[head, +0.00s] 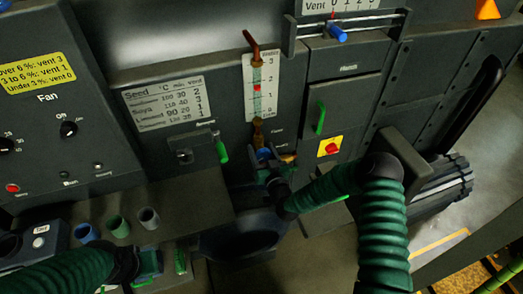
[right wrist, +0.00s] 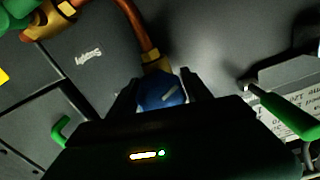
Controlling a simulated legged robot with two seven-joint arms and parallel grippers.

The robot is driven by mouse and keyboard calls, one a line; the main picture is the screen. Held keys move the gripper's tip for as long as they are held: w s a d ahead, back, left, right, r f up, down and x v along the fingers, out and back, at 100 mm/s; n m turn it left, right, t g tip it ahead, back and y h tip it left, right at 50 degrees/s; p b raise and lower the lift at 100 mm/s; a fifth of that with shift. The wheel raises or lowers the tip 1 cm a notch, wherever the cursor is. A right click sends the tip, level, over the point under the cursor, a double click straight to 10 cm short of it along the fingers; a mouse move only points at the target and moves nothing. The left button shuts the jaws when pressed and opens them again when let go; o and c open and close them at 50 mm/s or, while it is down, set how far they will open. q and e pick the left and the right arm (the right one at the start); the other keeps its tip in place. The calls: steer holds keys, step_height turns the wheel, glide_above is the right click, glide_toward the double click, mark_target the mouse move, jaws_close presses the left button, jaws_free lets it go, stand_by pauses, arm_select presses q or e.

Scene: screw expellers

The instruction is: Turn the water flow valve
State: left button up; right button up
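The water flow valve is a round blue knob with a pale line on it (right wrist: 165,94), at the end of a brass pipe. In the head view, the blue knob (head: 263,154) shows small below the water gauge (head: 258,85); my right gripper partly hides it. My right gripper (right wrist: 160,85) has one finger on each side of the knob in the right wrist view. I cannot tell whether the fingers press on it. My left gripper (head: 150,264) is low at the left in the head view, away from the valve; its fingers are unclear.
A green handle (head: 221,150) is left of the valve and another green handle (head: 320,118) is on the door at right. A red knob on a yellow plate (head: 331,147) is close to my right arm. Several cups (head: 118,225) stand near my left arm.

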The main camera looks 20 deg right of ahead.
steer(key=c, duration=0.9)
steer(key=shift+m, duration=0.4)
steer(key=shift+c, duration=0.2)
steer(key=o, duration=1.4)
steer(key=shift+s, duration=0.1)
steer(key=s, duration=0.5)
steer(key=s+b, duration=0.1)
steer(key=s, duration=1)
steer(key=shift+s+d, duration=0.3)
steer(key=shift+d, duration=0.05)
steer(key=shift+f, duration=0.1)
